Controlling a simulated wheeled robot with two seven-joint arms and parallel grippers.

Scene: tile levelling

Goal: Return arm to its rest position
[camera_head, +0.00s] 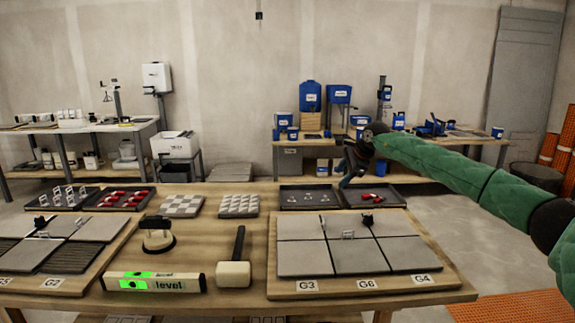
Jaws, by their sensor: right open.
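My right arm, in a green quilted sleeve, comes in from the right edge and reaches across the head view above the table's right side. My right gripper (354,162) is dark, open and empty, pointing down above the back edge of the wooden table (250,291). It looks close to the trays at the back, but its exact height is hard to tell. My left gripper and left arm are not in view.
A right tile board (445,282) and a left tile board (75,283) lie on the table. Between them are a level (155,282), a mallet (235,272) and a suction lifter (158,238). A tray with red pieces (394,198) is near the gripper. Benches stand behind.

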